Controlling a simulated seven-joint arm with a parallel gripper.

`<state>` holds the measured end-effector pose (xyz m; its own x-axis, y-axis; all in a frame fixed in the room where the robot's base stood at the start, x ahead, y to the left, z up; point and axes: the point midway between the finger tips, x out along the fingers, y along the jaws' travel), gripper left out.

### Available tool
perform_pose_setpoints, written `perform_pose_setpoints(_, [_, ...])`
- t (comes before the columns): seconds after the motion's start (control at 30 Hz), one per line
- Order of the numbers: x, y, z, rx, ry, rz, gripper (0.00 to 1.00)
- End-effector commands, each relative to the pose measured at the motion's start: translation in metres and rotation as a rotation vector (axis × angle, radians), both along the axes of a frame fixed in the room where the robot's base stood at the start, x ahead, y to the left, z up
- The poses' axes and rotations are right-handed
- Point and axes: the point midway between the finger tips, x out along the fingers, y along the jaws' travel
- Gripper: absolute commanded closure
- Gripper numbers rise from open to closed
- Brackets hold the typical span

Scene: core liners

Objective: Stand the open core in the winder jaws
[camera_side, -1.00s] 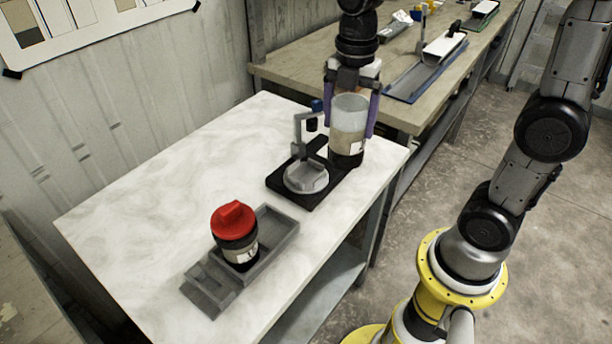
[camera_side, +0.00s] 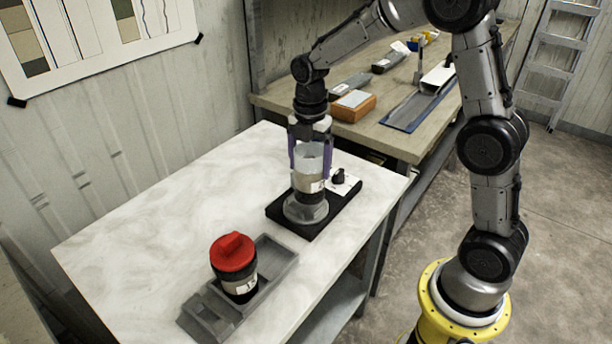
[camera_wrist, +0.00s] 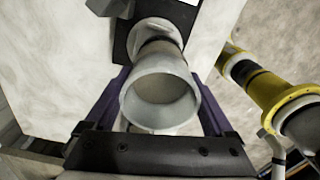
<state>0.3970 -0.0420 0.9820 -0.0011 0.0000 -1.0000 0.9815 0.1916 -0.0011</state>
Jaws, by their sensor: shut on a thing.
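The open core (camera_side: 309,184), a clear liner with a pale band, a label and a dark lower part, stands upright above the winder jaws (camera_side: 305,211). Its lower end meets the grey round jaws in the side view; I cannot tell whether it is fully seated. My gripper (camera_side: 310,158) is shut on its upper part, with a purple finger on each side. In the wrist view I look into the open top of the core (camera_wrist: 160,92), and part of the grey jaws (camera_wrist: 156,28) shows beyond it.
The winder's black base (camera_side: 283,210) has a white panel with a black knob (camera_side: 339,177). A red-capped core (camera_side: 233,262) stands in a grey tray (camera_side: 276,262) at the table's near end. The white tabletop (camera_side: 150,215) is clear to the left.

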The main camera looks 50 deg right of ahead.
Motion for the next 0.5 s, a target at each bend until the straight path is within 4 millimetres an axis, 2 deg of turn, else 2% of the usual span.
perform_pose_setpoints(0.23, [0.013,-0.001,-0.016,0.000,-0.001,0.000,1.00])
perform_pose_setpoints(0.4, [0.012,-0.001,-0.038,-0.001,-0.001,0.000,1.00])
perform_pose_setpoints(0.5, [0.012,-0.001,-0.043,-0.001,-0.003,0.000,1.00])
